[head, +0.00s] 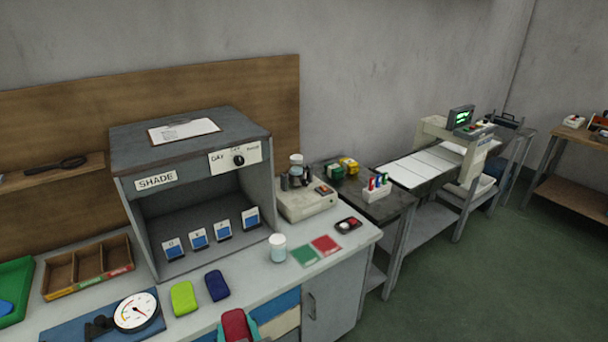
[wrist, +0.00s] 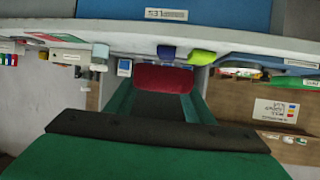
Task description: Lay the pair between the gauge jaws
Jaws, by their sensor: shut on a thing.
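My gripper (head: 240,331) shows at the bottom edge of the head view, its teal fingers shut on a dark red folded pair (head: 235,322). The red pair also shows across the fingertips in the wrist view (wrist: 163,78). It is held in front of the counter's edge. The dial gauge (head: 135,312), with a white round face and black jaws (head: 98,327), sits on a blue base at the lower left, left of my gripper. A lime pair (head: 184,298) and a navy pair (head: 216,285) lie on the counter between the gauge and my gripper.
The grey shade box (head: 190,130) stands behind the pairs, with several blue-and-white cards inside. A three-slot wooden tray (head: 88,268) and a green tray (head: 14,290) are at left. A white jar (head: 278,247) and green and red patches (head: 304,255) lie right.

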